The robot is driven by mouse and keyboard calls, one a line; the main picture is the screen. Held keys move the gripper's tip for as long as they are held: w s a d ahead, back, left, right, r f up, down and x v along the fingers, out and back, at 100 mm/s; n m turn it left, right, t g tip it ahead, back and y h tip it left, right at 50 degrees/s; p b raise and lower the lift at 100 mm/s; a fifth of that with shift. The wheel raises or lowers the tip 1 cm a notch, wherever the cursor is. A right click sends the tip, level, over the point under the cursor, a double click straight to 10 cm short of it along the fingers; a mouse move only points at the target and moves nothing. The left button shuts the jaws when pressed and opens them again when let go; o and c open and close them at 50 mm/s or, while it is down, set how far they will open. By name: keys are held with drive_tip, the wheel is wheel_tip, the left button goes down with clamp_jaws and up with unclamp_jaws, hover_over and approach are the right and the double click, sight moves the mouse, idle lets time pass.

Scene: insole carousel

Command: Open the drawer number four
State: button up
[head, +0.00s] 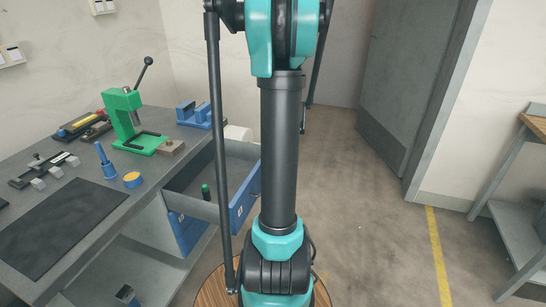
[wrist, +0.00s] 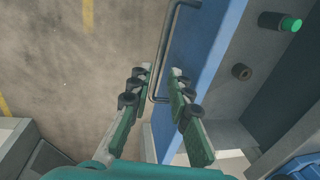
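A drawer with a blue front (head: 245,196) stands pulled out from the workbench in the head view. Its grey inside shows, and a small label on the front is too small to read. In the wrist view the blue front (wrist: 190,60) runs down the middle, with a grey bar handle (wrist: 163,45) on its left side. My gripper (wrist: 160,74) is open. Its fingers lie either side of the handle's lower part, with visible gaps. The arm hides part of the drawer front in the head view, and I cannot make out the gripper there.
A green-topped dark item (head: 205,191) is inside the drawer. Another blue drawer front (head: 187,232) is below. The bench (head: 150,190) holds a green press (head: 128,118), a black mat (head: 60,225) and blue tools. Floor (head: 350,180) is clear toward the grey door (head: 405,90).

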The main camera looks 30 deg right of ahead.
wheel_tip(320, 180, up, 8)
drive_tip(key=s+d, duration=0.1)
drive_tip(key=shift+f, duration=0.25)
idle(0.4)
